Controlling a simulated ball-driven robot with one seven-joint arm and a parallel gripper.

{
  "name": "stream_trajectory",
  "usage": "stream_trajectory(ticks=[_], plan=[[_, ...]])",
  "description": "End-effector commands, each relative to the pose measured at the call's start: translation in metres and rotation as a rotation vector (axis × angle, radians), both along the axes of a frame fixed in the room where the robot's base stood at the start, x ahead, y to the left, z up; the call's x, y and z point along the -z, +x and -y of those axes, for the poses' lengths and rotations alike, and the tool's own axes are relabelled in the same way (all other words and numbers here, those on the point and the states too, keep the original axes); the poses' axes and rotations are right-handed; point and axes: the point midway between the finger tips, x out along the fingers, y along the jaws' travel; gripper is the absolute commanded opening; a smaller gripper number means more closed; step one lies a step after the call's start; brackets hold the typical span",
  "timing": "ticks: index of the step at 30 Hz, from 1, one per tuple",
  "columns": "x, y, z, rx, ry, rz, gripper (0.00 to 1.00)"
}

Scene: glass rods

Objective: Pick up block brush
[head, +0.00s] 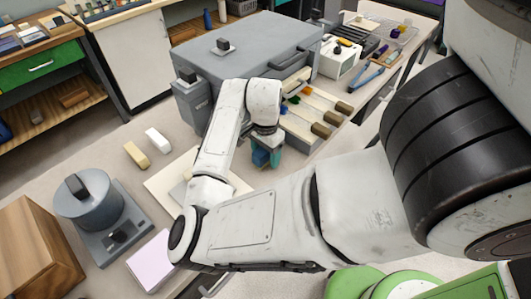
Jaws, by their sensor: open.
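My gripper (266,148) is at the end of my bent arm, pointing down near the middle of the workbench. It is open; its fingers are small and partly hidden by the wrist, with teal and dark blue parts showing at the tip. I cannot make out anything between them. One of these may be the block brush, but bristles cannot be made out on either.
A large grey box-like machine (240,58) stands behind the gripper. Brown-handled rods with coloured tips (312,110) lie right of it. A pale board (165,182) lies under my arm. A grey round device (90,205) and a wooden box (35,250) stand at left.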

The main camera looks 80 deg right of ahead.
Motion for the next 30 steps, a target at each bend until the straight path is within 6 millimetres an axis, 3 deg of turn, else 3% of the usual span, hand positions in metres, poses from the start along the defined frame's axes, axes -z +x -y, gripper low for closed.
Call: stream_trajectory(ticks=[5,23,30], plan=[[0.0003,0.0000,0.0000,0.000,0.000,0.000,0.66],[-0.0001,0.0000,0.0000,0.000,0.001,0.001,0.09],[-0.0006,0.0001,0.0001,0.000,0.000,0.000,0.09]])
